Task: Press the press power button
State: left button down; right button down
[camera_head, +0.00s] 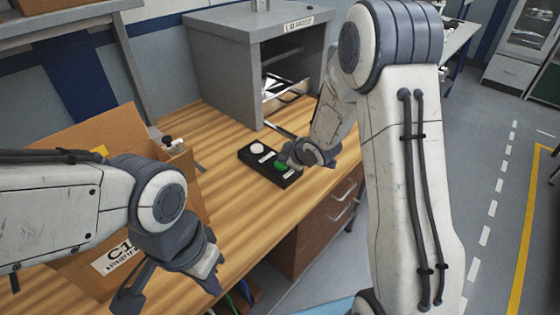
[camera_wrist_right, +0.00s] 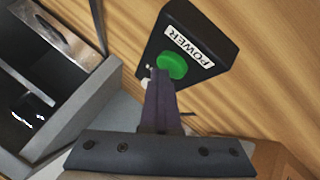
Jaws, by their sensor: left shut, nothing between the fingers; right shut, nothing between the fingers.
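The black control box (camera_head: 250,153) lies on the wooden bench in front of the grey press (camera_head: 222,62). It carries a white button (camera_head: 257,149) and a green button (camera_head: 281,167). In the right wrist view the green button (camera_wrist_right: 174,65) sits beside a white label reading POWER (camera_wrist_right: 189,46). My right gripper (camera_wrist_right: 160,74) is shut and empty, its fingertips at the green button's edge in the picture; I cannot tell whether they touch it. In the head view my right gripper (camera_head: 288,160) is over the box's right end. My left gripper (camera_head: 205,268) is shut and empty, low on the left.
An open cardboard box (camera_head: 112,135) stands on the left of the bench (camera_head: 222,195), behind my left arm. The press opening holds a shiny metal part (camera_head: 285,92). Drawers (camera_head: 330,215) are under the bench's right edge. Bare wood lies in front of the control box.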

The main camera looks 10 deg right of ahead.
jog(key=shift+s, duration=0.15)
notch_tip(320, 180, up, 6)
jog(key=p, duration=0.5)
dwell(0.4)
jog(key=s+a+r+m+g, duration=0.1)
jog(key=s+a+r+g, duration=0.2)
jog(key=s, duration=0.9)
jog(key=s+a+r+m+g+h, duration=0.1)
jog(key=s+a, duration=0.4)
jog(key=s, duration=0.7)
jog(key=s+a+r+m+g, duration=0.2)
jog(key=s+a+r+g, duration=0.2)
jog(key=s, duration=0.8)
jog(key=shift+r+m+g, duration=0.4)
jog(key=shift+r, duration=0.05)
